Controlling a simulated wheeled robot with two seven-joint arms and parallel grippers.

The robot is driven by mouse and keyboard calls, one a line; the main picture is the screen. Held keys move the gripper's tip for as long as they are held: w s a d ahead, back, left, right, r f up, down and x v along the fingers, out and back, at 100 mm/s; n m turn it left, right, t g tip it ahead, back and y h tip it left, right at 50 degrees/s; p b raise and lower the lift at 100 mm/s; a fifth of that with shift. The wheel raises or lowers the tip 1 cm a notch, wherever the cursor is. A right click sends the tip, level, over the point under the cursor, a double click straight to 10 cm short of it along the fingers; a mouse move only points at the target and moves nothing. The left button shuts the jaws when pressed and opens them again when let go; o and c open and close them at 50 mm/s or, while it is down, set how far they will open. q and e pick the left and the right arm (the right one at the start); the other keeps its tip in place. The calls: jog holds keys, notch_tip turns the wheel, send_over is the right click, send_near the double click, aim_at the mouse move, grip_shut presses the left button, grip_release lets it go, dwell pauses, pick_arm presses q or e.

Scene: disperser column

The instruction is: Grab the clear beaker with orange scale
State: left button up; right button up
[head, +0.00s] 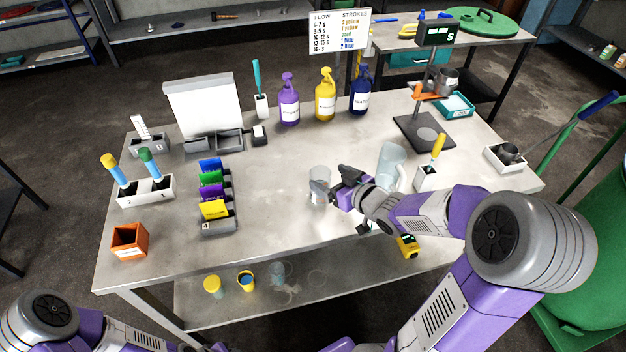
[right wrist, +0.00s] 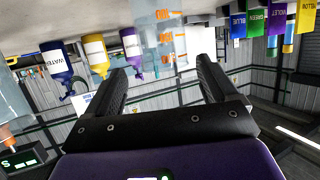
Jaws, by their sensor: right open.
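The clear beaker (head: 319,184) stands upright on the table, a little right of its middle. In the right wrist view the beaker (right wrist: 158,35) shows its orange scale marks and appears upside down, because that picture is inverted. My right gripper (head: 345,184) is just right of the beaker in the head view. In the right wrist view its two fingers (right wrist: 160,75) are spread with nothing between them, and the beaker lies ahead of the gap. Whether a fingertip touches the glass cannot be told. My left gripper is not visible; only part of that arm shows at the lower left.
A larger clear pitcher (head: 391,163) stands right behind my right wrist. A white holder (head: 426,178) with a yellow-handled tool is close by. Purple (head: 289,105), yellow (head: 325,100) and blue (head: 360,95) bottles line the back. The table (head: 275,185) is clear left of the beaker.

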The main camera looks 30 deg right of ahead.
aim_at(315, 170)
jog(key=shift+w+a+f+b, duration=0.3)
jog(key=shift+w+f+b, duration=0.1)
jog(key=shift+w, duration=0.25)
jog(key=b+x, duration=0.1)
jog(key=x, duration=0.2)
jog(key=shift+w+a, duration=0.25)
jog(key=shift+w, duration=0.1)
jog(key=shift+w+f+b, duration=0.1)
jog(key=shift+w+b, duration=0.2)
jog(key=shift+w, duration=0.15)
jog(key=c, duration=1.1)
jog(key=shift+c, duration=0.2)
